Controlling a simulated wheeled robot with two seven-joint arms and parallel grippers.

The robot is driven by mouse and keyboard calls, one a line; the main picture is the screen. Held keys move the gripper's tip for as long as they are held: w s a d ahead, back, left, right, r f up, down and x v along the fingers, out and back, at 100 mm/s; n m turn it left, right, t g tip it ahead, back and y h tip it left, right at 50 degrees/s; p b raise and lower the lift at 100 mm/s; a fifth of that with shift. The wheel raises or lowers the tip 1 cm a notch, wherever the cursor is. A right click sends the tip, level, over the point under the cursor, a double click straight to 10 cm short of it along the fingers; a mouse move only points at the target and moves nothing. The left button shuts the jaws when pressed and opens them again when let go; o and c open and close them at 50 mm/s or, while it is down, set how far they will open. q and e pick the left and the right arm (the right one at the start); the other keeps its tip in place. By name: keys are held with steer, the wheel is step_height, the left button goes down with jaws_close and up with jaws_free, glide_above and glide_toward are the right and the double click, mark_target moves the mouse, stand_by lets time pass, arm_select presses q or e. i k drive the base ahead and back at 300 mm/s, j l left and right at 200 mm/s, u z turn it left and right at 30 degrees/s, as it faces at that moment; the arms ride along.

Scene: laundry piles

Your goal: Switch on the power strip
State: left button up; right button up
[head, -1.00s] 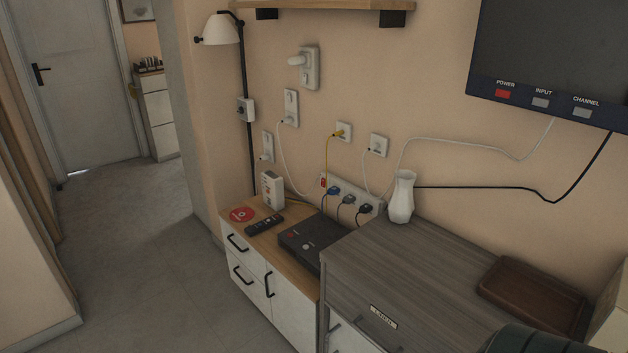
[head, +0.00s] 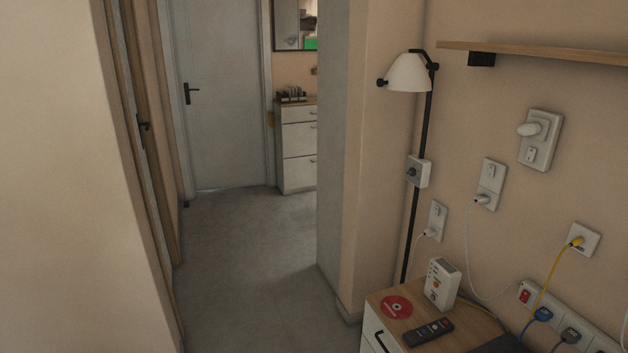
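A white power strip (head: 553,309) stands against the wall at the lower right of the head view. It has a red switch (head: 525,296) at its left end. A blue plug (head: 542,315) and a grey plug (head: 570,335) sit in it. The right end of the strip is cut off by the frame's lower edge. I cannot tell whether the switch is on or off. Neither of my grippers shows in the view.
A low cabinet (head: 388,318) carries a red disc (head: 397,307), a black remote (head: 428,332) and a white box device (head: 441,284). A lamp (head: 409,73) stands in the corner. Wall sockets (head: 489,184) and a shelf (head: 540,53) are on the right. The floor (head: 240,260) towards the door is clear.

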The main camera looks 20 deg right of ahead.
mark_target(525, 296)
steer(key=i, duration=1.45)
steer(key=i+j+z, duration=0.15)
steer(key=i+z, duration=0.15)
steer(key=i, duration=1.35)
steer(key=z, duration=3.7)
